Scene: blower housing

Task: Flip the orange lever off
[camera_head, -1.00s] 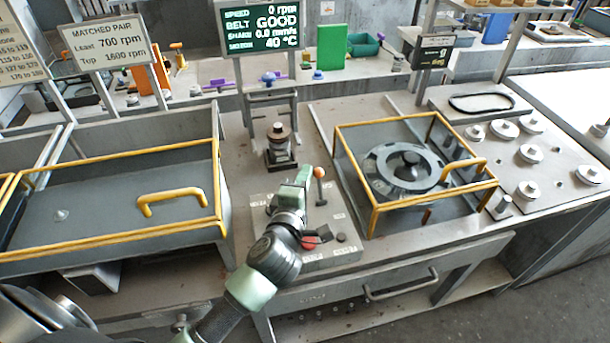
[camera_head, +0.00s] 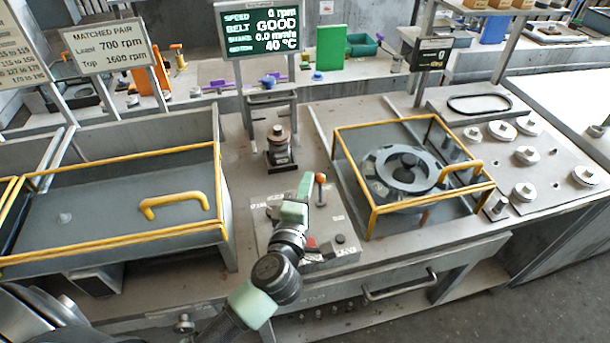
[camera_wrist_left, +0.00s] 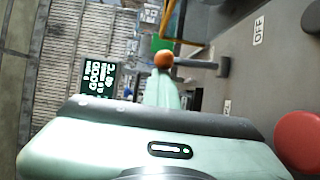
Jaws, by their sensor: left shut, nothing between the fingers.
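The orange-knobbed lever (camera_head: 320,178) stands on the grey control panel (camera_head: 348,256) in the middle of the bench, its shaft roughly upright in the head view. My left gripper (camera_head: 305,184) is shut and empty, just left of the lever. In the left wrist view the orange knob (camera_wrist_left: 163,59) shows right by the green fingertips (camera_wrist_left: 164,84), with its grey shaft running to the right. I cannot tell whether they touch. An OFF label (camera_wrist_left: 259,30) is on the panel near the lever's base. My right gripper is out of view.
A yellow-framed guard (camera_head: 372,206) over a round rotor (camera_head: 408,170) stands right of the panel. A tray with a yellow handle (camera_head: 175,203) is at left. A red button (camera_wrist_left: 300,140) is near my gripper. The display (camera_head: 262,30) reads 0 rpm.

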